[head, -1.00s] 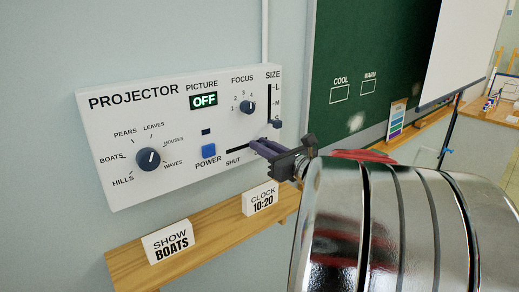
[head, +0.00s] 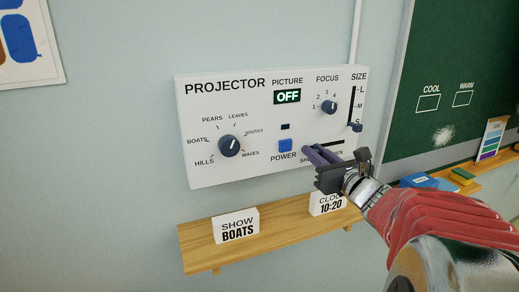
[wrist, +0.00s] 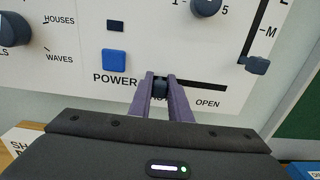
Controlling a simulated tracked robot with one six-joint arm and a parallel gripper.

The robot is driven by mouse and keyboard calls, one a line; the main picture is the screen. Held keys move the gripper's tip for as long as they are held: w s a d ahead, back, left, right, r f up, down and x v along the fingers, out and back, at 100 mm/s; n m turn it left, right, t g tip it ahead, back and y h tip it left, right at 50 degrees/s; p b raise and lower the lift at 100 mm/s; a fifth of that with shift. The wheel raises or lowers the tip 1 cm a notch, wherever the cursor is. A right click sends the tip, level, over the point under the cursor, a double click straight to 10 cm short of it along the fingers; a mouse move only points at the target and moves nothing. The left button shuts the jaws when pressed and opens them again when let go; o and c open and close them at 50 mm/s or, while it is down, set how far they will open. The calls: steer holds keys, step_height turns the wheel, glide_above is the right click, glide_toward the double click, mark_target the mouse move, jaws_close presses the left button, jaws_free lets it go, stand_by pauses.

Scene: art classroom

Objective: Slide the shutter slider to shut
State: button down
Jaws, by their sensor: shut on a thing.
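The white projector panel (head: 263,165) is on the wall. My gripper (head: 307,150) reaches it from the right, at the lower right of the panel. In the wrist view my gripper's two purple fingers (wrist: 160,85) are closed on the dark shutter slider knob (wrist: 160,89). The knob is at the left end of the black horizontal slot (wrist: 205,84), by the partly hidden SHUT label. The bare slot runs right, above the OPEN label (wrist: 207,104). In the head view the fingers hide the knob.
The blue power button (head: 285,145) is just left of my fingers. The size slider (head: 355,127) and focus knob (head: 329,107) are above right. The picture display (head: 287,96) reads OFF.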

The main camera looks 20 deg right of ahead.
steer(key=c, duration=1.6)
jaws_free()
steer(key=shift+a, duration=0.25)
steer(key=shift+c, duration=0.2)
